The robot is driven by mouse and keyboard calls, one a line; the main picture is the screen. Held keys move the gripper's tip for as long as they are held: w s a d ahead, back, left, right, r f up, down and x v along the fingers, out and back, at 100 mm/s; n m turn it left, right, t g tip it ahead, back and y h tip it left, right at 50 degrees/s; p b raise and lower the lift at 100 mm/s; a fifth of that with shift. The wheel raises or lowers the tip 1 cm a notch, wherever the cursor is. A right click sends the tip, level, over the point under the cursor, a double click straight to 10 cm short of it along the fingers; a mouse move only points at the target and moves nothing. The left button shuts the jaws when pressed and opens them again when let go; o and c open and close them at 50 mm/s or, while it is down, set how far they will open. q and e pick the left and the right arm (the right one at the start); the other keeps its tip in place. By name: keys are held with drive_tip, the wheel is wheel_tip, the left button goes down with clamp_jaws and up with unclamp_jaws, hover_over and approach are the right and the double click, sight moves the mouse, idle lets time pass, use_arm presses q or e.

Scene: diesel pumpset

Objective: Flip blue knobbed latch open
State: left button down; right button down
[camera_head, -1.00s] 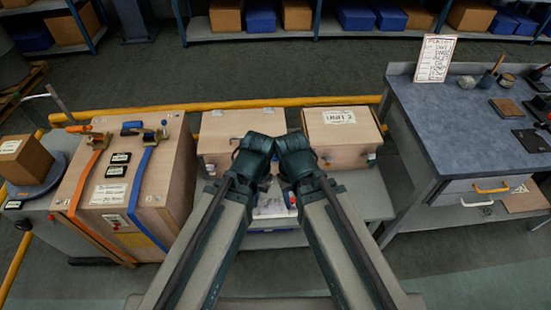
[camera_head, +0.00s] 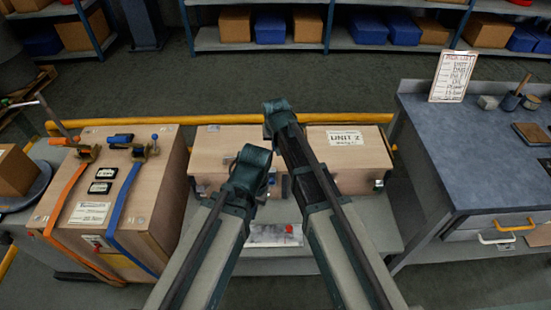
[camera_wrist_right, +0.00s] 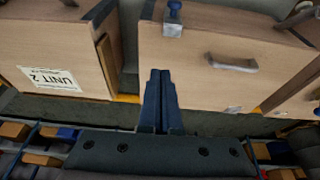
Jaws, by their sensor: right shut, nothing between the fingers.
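In the right wrist view a small blue knob (camera_wrist_right: 174,8) stands on a grey metal latch plate (camera_wrist_right: 172,28), near the corner of a wooden box (camera_wrist_right: 215,75) with a grey handle. My right gripper (camera_wrist_right: 160,74) is shut and empty. In that picture its fingertips are below the latch plate, apart from it, near the box's edge. In the head view my right arm (camera_head: 280,112) hides its gripper and part of the gap between the two boxes. My left arm (camera_head: 250,170) shows, with its gripper hidden.
Another wooden box (camera_head: 360,165), labelled UNIT 2, stands beside it across a narrow gap. At left is a wooden crate (camera_head: 160,190) with orange and blue straps. A workbench (camera_head: 430,150) stands at right. A yellow rail (camera_head: 230,119) runs behind the boxes.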

sight(275, 157)
drive_tip(key=shift+w+a, duration=0.1)
drive_tip(key=shift+w, duration=0.85)
drive_tip(key=shift+f, duration=0.15)
drive_tip(key=b+x, duration=1)
drive_tip(key=shift+w+f, duration=0.1)
drive_tip(key=shift+f, duration=0.05)
drive_tip(key=s, duration=0.3)
drive_tip(key=shift+r, duration=0.3)
drive_tip(key=shift+s, duration=0.6)
